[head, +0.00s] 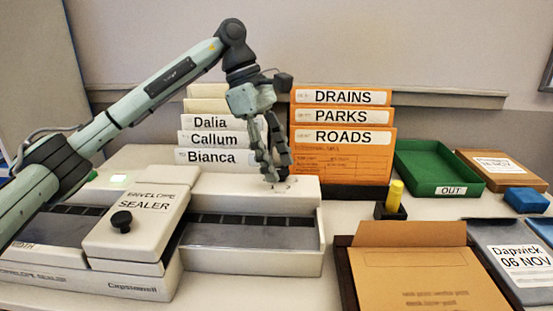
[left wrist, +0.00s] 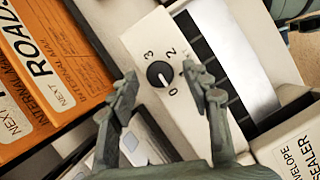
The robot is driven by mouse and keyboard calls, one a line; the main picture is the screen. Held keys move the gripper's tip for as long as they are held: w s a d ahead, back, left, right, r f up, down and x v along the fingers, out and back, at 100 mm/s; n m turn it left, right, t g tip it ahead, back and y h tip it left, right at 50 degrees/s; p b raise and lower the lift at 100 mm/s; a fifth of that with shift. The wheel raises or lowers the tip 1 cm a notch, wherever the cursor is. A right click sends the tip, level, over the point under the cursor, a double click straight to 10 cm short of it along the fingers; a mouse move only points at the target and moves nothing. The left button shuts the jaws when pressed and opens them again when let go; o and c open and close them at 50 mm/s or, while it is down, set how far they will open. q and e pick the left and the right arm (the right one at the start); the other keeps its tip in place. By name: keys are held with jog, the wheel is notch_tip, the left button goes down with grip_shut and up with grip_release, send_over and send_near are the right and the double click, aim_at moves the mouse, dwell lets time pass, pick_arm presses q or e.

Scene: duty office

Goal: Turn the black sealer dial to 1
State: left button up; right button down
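The black sealer dial (left wrist: 160,74) sits on the cream end panel of the envelope sealer (left wrist: 141,42), with the numbers 0 to 3 printed around it. Its white pointer mark appears to point toward the 0. My left gripper (left wrist: 160,71) is open, with one finger on each side of the dial in the left wrist view; I cannot tell whether they touch it. In the head view my left gripper (head: 277,178) points down at the right end of the sealer (head: 253,195), and its fingers largely hide the dial. My right gripper is not in view.
A black round knob (head: 121,221) stands on the sealer's lid (head: 138,240). Orange folders (head: 342,165) stand close behind and right of my left gripper. A yellow-topped stamp (head: 394,196), a green OUT tray (head: 436,166) and a brown envelope (head: 425,280) lie to the right.

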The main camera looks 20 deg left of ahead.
pick_arm(q)
grip_shut()
jog(key=shift+f+n+b, duration=0.1)
jog(key=shift+n+b, duration=0.25)
jog(key=shift+n, duration=0.25)
jog(key=shift+s+n+t+b, duration=0.15)
jog(key=shift+n+t+b, duration=0.15)
jog(key=shift+n+t, duration=0.35)
jog(key=n+t+b, duration=0.1)
jog(key=n, duration=0.3)
jog(key=shift+s, duration=0.15)
jog(key=shift+s+d+n+t+y+b, duration=0.1)
jog(key=shift+n+t+y+b, duration=0.3)
jog(key=shift+n, duration=0.95)
jog(key=shift+s+d+n+t+y+b, duration=0.1)
jog(key=shift+n+t+y+b, duration=0.3)
jog(key=shift+n, duration=0.9)
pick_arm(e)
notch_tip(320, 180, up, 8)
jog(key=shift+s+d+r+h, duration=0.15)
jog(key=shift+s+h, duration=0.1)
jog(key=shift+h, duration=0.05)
